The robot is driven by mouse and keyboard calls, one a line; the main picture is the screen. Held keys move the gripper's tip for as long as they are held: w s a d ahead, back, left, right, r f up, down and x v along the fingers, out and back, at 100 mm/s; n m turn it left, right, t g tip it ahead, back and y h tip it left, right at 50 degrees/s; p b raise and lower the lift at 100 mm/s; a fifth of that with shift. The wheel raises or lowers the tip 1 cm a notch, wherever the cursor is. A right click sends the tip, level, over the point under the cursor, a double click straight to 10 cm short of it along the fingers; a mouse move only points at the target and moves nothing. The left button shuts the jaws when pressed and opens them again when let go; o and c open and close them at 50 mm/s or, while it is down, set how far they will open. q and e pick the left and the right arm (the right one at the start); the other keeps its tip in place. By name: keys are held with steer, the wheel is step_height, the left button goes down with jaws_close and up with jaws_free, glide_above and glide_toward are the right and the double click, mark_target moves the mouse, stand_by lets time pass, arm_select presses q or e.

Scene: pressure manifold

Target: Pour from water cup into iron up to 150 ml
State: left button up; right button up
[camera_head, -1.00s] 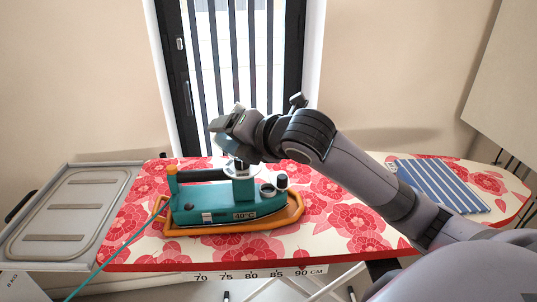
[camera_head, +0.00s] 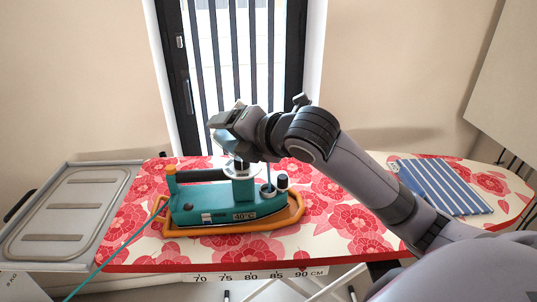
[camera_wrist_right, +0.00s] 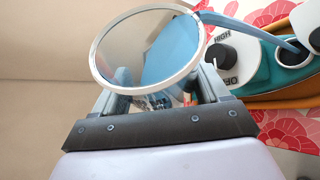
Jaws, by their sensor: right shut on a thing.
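The teal iron (camera_head: 213,205) stands in an orange cradle (camera_head: 176,232) on the ironing board. My right gripper (camera_head: 230,122) is above the iron and shut on the water cup. The wrist view shows the clear cup (camera_wrist_right: 120,45) with a pale rim, tilted, with blue water (camera_wrist_right: 175,52) at its lip. A blue stream (camera_wrist_right: 250,30) runs from the lip into the round fill opening (camera_wrist_right: 291,52) of the iron. The stream (camera_head: 268,174) also shows in the head view, where the cup is mostly hidden by the gripper. The water level inside the iron cannot be read.
A white dial (camera_wrist_right: 222,52) with a black knob stands beside the opening, near the cup. A teal cord (camera_head: 122,245) runs off lower left. A grey tray (camera_head: 70,212) is at left; a striped blue cloth (camera_head: 443,187) lies at right.

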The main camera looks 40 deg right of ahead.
arm_select(q)
steer(key=shift+w+d, duration=0.2)
arm_select(e)
steer(key=shift+r, duration=0.15)
arm_select(q)
steer(key=shift+w+d+f, duration=0.1)
steer(key=shift+w+d, duration=0.5)
steer(key=shift+d, duration=0.1)
arm_select(e)
steer(key=shift+f+m+y, duration=0.2)
steer(key=shift+m+y, duration=0.4)
stand_by(0.8)
arm_select(q)
steer(key=shift+w+d+f, duration=0.15)
steer(key=shift+w, duration=0.05)
